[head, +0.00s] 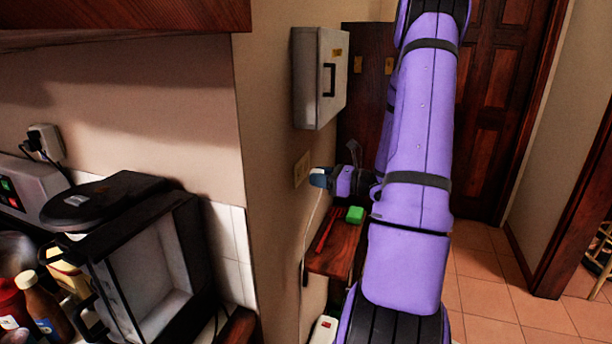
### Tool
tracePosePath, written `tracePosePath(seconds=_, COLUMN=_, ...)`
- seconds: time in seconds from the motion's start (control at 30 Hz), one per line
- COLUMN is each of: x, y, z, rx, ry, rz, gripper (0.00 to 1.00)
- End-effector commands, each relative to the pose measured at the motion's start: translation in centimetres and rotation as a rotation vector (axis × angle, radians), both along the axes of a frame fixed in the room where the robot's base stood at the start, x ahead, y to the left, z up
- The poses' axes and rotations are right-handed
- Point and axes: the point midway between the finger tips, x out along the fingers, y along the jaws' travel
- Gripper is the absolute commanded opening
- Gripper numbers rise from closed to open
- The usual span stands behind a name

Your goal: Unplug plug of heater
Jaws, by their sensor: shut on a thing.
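My gripper (320,178) reaches left from the purple arm to the wall outlet (301,169) on the beige wall. Its fingers are shut on the plug, which is mostly hidden between the fingertips. A thin pale cord (309,222) hangs down from the fingertips along the wall. The fingertips are very close to the outlet plate; I cannot tell whether the plug's pins are in it. A white object with a red part (323,331) stands low at the bottom edge, cut off by the frame; it may be the heater.
A grey wall box (320,78) hangs above. Tiled floor is open at right.

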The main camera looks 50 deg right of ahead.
Motion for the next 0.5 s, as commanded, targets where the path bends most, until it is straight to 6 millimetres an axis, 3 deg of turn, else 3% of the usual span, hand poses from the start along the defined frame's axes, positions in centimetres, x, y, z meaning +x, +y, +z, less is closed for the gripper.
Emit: tracePosePath(seconds=0.5, x=-1.6, y=-0.7, z=0.0, rx=0.0, ry=-0.001, rz=-0.001, gripper=0.0)
